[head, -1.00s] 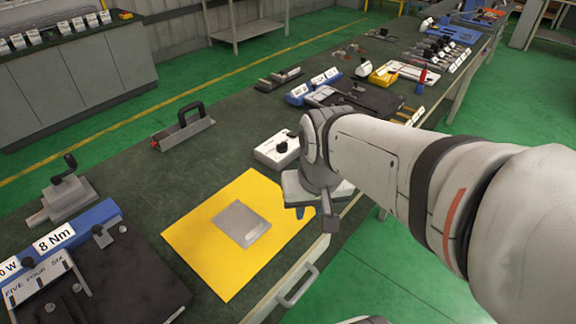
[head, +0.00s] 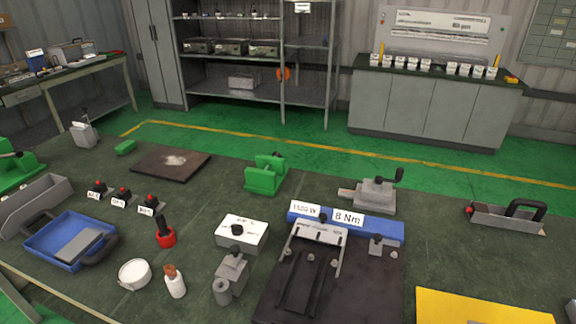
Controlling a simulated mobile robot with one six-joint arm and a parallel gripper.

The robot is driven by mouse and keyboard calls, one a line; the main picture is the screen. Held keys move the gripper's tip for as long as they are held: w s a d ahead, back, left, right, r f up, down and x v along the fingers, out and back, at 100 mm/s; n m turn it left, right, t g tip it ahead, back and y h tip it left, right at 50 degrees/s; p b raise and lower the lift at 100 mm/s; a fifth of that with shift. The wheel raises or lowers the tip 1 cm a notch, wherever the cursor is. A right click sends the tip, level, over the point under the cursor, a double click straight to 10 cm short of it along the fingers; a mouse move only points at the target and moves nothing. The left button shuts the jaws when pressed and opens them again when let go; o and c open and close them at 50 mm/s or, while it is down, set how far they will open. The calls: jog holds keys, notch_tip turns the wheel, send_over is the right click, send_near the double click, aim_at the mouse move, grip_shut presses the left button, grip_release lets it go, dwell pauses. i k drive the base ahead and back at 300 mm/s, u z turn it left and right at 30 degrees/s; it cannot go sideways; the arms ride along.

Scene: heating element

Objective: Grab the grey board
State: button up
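One grey slab (head: 80,244) lies tilted in a blue tray (head: 45,250) with a dark handle, at the left of the bench. My gripper and arm are out of this view.
The dark green bench holds a black fixture (head: 372,287) with a blue block, a white box (head: 242,231), a green clamp (head: 265,174), a grey vise (head: 374,194) and a red-based tool (head: 165,236). A white cup (head: 135,272) and small bottle (head: 174,283) stand near the front.

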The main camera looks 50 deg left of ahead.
aim_at(88, 239)
jog(key=u, duration=3.3)
jog(key=k, duration=0.9)
jog(key=i, duration=0.9)
jog(key=u, duration=0.25)
jog(key=k, duration=0.15)
jog(key=z, duration=0.15)
